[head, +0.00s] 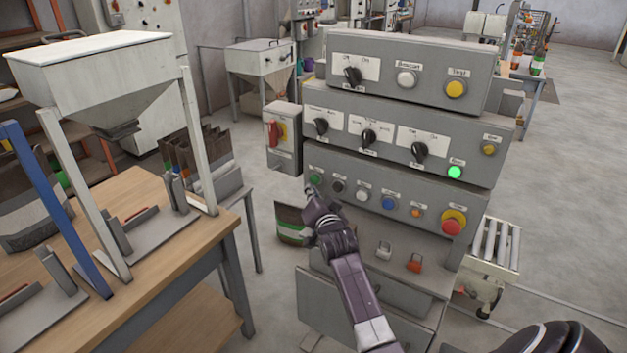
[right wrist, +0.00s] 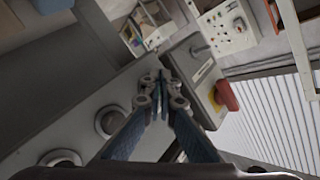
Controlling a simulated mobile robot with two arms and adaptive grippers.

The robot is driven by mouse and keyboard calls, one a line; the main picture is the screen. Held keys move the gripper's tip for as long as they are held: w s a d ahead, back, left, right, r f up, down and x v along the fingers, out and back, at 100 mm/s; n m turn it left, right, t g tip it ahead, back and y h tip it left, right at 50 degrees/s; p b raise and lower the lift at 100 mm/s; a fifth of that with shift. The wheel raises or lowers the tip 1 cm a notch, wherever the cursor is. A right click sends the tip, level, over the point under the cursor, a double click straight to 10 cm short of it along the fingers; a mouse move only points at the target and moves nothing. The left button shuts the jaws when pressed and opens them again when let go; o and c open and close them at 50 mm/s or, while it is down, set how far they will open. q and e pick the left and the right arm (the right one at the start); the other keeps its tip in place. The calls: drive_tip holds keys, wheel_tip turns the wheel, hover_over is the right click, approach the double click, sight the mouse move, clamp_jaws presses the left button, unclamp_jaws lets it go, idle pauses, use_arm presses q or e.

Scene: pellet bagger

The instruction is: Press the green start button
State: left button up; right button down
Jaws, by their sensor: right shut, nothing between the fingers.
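The green start button (head: 316,179) is at the left end of the lowest button row on the grey control panel (head: 340,170). My right gripper (head: 311,192) is shut and empty, with its tips just below and in front of this button. I cannot tell whether they touch it. In the right wrist view the shut fingers (right wrist: 160,96) point along the panel face, beside a round button collar (right wrist: 110,120). The green button itself cannot be made out there, perhaps hidden by the fingers. My left gripper is not in view.
Black, white, blue and orange buttons and a red emergency stop (head: 452,222) share the row. A green lamp (head: 455,172) glows above. A red-handled switch box (head: 283,138) stands left of the panel. A hopper (head: 100,75) stands on the wooden table (head: 150,290) at left.

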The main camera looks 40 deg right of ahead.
use_arm(q)
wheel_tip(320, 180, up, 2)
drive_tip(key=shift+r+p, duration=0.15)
drive_tip(key=shift+p, duration=0.85)
use_arm(e)
drive_tip(key=a, duration=0.1)
drive_tip(key=s+a, duration=0.1)
drive_tip(key=a, duration=0.1)
drive_tip(key=s+a, duration=0.1)
drive_tip(key=a, duration=0.1)
drive_tip(key=shift+s, duration=0.1)
